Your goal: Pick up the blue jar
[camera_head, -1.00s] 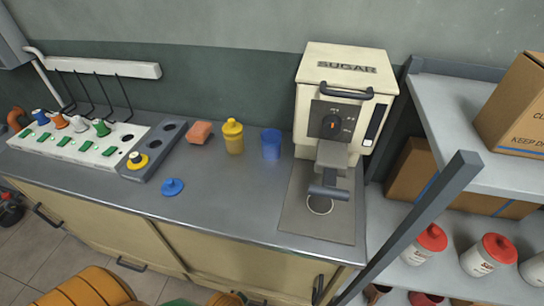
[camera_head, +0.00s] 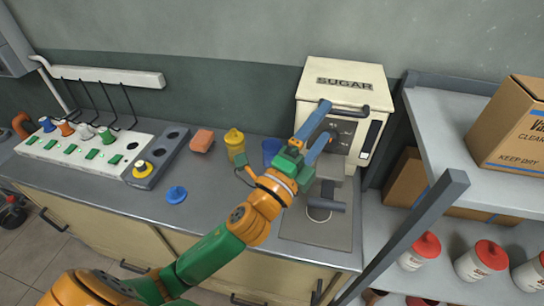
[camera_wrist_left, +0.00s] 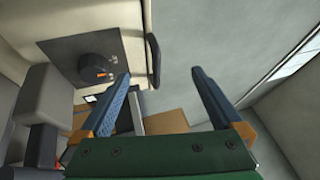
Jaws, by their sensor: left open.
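The blue jar (camera_head: 271,149) stands open-topped on the grey counter, just left of the sugar machine. My left gripper partly covers its right side in the head view. A round blue lid (camera_head: 176,194) with a knob lies apart on the counter, nearer the front edge. My left gripper (camera_head: 325,121) is open and empty, up in front of the machine and to the right of the jar. In the left wrist view the two fingers (camera_wrist_left: 158,77) are spread with nothing between them, and the jar does not show. My right gripper is out of view.
The sugar machine (camera_head: 342,86) stands close behind my left gripper. A switch panel (camera_head: 85,150) is at left. A shelf post (camera_head: 415,235) rises at right.

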